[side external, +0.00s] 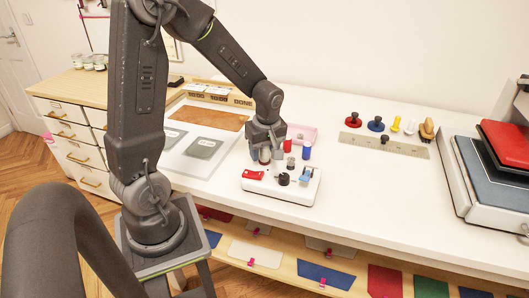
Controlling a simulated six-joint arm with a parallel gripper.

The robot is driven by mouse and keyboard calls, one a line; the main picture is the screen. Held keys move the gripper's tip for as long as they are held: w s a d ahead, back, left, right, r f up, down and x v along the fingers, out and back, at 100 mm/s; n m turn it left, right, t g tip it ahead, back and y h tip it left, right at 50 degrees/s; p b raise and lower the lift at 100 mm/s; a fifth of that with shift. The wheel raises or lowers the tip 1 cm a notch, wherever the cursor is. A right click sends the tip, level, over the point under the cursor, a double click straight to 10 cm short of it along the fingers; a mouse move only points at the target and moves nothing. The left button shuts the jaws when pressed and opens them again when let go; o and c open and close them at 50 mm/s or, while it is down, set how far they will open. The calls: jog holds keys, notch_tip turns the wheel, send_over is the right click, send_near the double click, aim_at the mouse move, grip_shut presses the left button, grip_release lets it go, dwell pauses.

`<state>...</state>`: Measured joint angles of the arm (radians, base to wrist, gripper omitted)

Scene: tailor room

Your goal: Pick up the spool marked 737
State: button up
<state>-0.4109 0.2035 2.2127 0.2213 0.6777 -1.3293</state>
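A ruler (400,150), several knobbed pieces and a press (490,180) are to the right.

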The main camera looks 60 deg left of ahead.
jog(key=c, duration=0.9)
jog(key=shift+o, duration=0.2)
jog(key=shift+r, duration=0.1)
